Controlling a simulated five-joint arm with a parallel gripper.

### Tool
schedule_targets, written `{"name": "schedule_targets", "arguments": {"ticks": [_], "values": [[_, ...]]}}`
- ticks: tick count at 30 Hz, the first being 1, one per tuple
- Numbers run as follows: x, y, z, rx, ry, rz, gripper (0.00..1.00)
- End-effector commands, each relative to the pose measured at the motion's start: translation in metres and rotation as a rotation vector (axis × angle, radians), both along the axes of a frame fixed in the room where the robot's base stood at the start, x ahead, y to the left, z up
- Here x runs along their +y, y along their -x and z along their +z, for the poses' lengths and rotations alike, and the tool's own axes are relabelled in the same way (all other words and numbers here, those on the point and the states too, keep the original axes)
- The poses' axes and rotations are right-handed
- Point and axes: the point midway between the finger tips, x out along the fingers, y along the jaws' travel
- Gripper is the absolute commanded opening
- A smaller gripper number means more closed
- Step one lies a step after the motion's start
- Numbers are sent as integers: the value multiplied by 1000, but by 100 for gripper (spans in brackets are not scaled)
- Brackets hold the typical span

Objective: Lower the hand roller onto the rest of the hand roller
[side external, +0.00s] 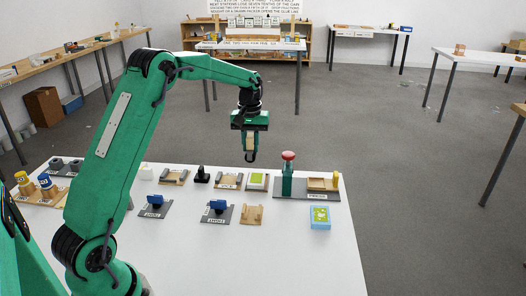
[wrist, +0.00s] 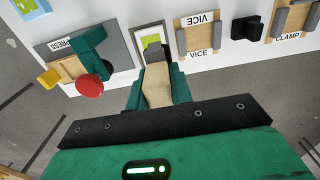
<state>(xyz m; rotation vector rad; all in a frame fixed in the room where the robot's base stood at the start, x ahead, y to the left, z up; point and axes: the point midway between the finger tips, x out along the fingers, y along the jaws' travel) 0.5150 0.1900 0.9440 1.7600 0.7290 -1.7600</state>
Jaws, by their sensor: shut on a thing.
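My gripper (side external: 250,153) is shut on a tan, wooden-looking piece, which I take to be the hand roller (wrist: 157,84). In the side view it hangs upright well above the white table, behind the middle of the row of fixtures. In the wrist view the tan part lies between the two green fingers, with a grey part (wrist: 154,53) beyond it. A small wooden cradle (side external: 252,215) stands empty at the front of the table; it may be the roller's rest, but I cannot tell for sure.
The press (side external: 288,180) with its red knob stands right of my gripper. A green-and-white framed tile (side external: 257,181), a vice (side external: 228,181) and a black block (side external: 202,175) stand along the row.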

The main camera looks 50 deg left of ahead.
Motion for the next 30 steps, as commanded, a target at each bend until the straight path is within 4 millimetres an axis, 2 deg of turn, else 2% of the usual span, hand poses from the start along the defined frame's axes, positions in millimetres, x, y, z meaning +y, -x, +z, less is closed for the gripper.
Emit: {"name": "schedule_targets", "arguments": {"ticks": [11, 17, 23, 30], "values": [[-1, 0, 0, 0, 0, 0, 3], [-10, 4, -4, 1, 0, -1, 3], [-32, 16, -15, 2, 1, -3, 3], [-69, 41, -33, 2, 1, -4, 3]]}}
